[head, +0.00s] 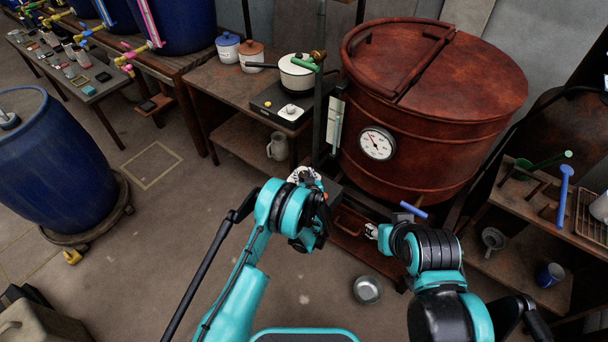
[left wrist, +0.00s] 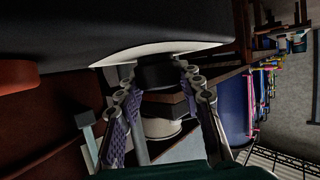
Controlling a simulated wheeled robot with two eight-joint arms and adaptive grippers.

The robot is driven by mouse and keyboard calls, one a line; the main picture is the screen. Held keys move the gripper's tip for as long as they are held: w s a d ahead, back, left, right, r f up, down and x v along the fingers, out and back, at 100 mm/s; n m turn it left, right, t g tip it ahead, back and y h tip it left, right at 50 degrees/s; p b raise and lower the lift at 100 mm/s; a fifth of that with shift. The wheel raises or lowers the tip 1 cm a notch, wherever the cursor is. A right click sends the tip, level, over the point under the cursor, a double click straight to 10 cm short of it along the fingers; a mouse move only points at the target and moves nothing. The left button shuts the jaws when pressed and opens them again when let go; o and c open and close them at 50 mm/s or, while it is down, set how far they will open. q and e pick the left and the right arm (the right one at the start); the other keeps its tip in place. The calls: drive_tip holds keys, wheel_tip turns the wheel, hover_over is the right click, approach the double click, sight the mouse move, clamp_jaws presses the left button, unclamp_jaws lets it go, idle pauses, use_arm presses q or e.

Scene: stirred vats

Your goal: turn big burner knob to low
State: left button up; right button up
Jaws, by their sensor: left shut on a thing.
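The big burner knob (left wrist: 160,74) is black and stands on a white dial plate (left wrist: 112,60) in the left wrist view. My left gripper (left wrist: 156,84) has a finger on each side of it and is shut on it. In the head view my left gripper (head: 309,182) is at the burner housing below the red-brown vat (head: 440,110), and mostly hides the knob. The knob's pointer and the dial marks cannot be read. My right gripper (head: 372,231) is to the right, below the vat, mostly hidden behind its own wrist.
A blue handle (head: 413,210) is close to my right gripper. A small hotplate (head: 281,108) with a white pot (head: 296,72) stands on the bench to the left. A metal bowl (head: 367,290) lies on the floor.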

sight(304, 174)
use_arm(q)
drive_tip(key=shift+f, duration=0.1)
drive_tip(key=o, duration=1.2)
drive_tip(key=shift+c, duration=0.2)
wheel_tip(304, 174, up, 10)
drive_tip(key=shift+r, duration=0.1)
